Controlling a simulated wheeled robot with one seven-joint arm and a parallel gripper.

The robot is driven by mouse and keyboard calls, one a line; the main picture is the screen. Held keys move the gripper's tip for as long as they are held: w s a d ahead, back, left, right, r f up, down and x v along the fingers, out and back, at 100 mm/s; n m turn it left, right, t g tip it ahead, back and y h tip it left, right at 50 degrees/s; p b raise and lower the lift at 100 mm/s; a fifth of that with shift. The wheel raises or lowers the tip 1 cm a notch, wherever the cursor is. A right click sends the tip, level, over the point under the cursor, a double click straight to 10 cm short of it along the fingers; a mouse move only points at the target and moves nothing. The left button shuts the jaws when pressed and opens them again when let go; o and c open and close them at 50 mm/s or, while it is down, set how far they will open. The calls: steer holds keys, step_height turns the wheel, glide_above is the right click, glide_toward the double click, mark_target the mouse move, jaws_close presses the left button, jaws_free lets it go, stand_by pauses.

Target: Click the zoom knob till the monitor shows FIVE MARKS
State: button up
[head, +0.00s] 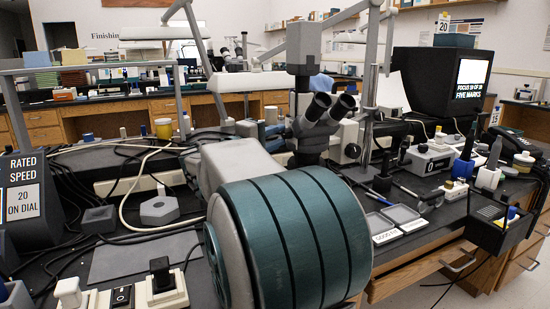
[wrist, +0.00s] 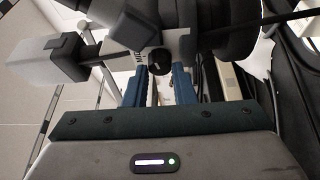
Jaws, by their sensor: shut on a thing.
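The microscope (head: 310,115) stands at the middle of the bench, beyond my arm, its twin black eyepieces facing up and right. In the wrist view, my gripper (wrist: 160,76) has its two blue fingers shut on a small dark knob (wrist: 160,61) on the grey microscope body. The knob has a light mark on it; I take it for the zoom knob. In the head view my arm mostly hides the gripper, and I cannot make out the knob. The monitor (head: 442,75) at the right shows a white rectangle above a FOCUS line in small text and the words FIVE MARKS.
A "RATED SPEED 20 ON DIAL" sign (head: 28,195) stands at left. Cables and a grey hexagonal block (head: 159,207) lie nearby. Right of the microscope are flat trays (head: 400,213), a grey numbered box (head: 427,160) and a black caddy (head: 497,228).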

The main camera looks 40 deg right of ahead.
steer(key=shift+f+m+h+b, duration=0.35)
steer(key=shift+m+b, duration=0.75)
steer(key=shift+b, duration=1.1)
steer(key=shift+r+m+b, duration=0.25)
steer(key=shift+m+b, duration=0.05)
steer(key=shift+b, duration=0.2)
steer(key=o, duration=1)
steer(key=a+p, duration=0.1)
steer(key=a, duration=0.3)
steer(key=s+a+f, duration=0.1)
steer(key=a, duration=0.4)
steer(key=s+a+f+p, duration=0.1)
steer(key=a, duration=0.3)
steer(key=shift+a+p, duration=0.3)
steer(key=shift+p, duration=0.05)
